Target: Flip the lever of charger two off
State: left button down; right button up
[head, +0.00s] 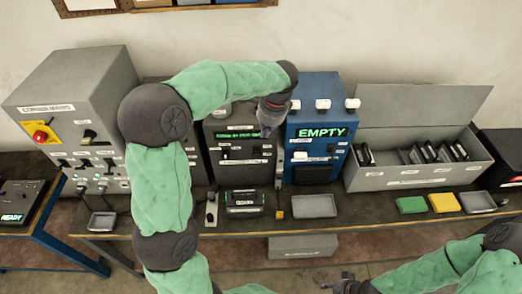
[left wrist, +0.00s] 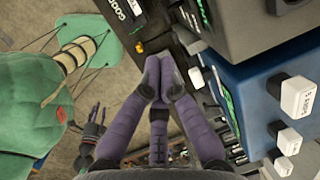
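A dark grey charger box (head: 240,168) with a lit green display (head: 238,135) stands at the middle of the bench. A small dark lever (head: 226,153) shows on its front; its position is too small to read. Another grey box stands mostly hidden behind my left arm. I cannot read which box is charger two. My left gripper (head: 268,122) hangs in front of the dark grey box's upper right corner, beside the blue box. In the left wrist view its purple fingers (left wrist: 162,72) are together with nothing between them. My right gripper (head: 342,284) is low at the front, fingers apart.
A blue box (head: 318,112) reading EMPTY, with white knobs on top, stands just right of my left gripper. A grey cabinet (head: 70,105) stands left; an open grey bin (head: 415,172) stands right. A battery pack (head: 244,202) and grey tray (head: 314,206) lie on the bench front.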

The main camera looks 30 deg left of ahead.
aim_at(258, 156)
pick_arm(q)
jog(key=x, duration=1.4)
jog(key=shift+b, duration=0.3)
jog(key=shift+f, duration=0.1)
jog(key=shift+s+d+f+t+b, duration=0.15)
jog(key=shift+f+t+b, duration=0.3)
jog(key=shift+b, duration=1.55)
jog(key=f+t+y+b, duration=0.1)
jog(key=b, duration=0.6)
jog(key=s+f+t+y+b, duration=0.1)
jog(key=t+b, duration=0.1)
jog(key=b, duration=0.5)
jog(key=f+t+y+b, duration=0.2)
jog(key=b, duration=0.5)
jog(key=shift+s+d+n+t+b, duration=0.15)
jog(key=shift+d+n+t+b, duration=0.1)
jog(key=shift+d+n+b, duration=0.15)
jog(key=shift+r, duration=0.1)
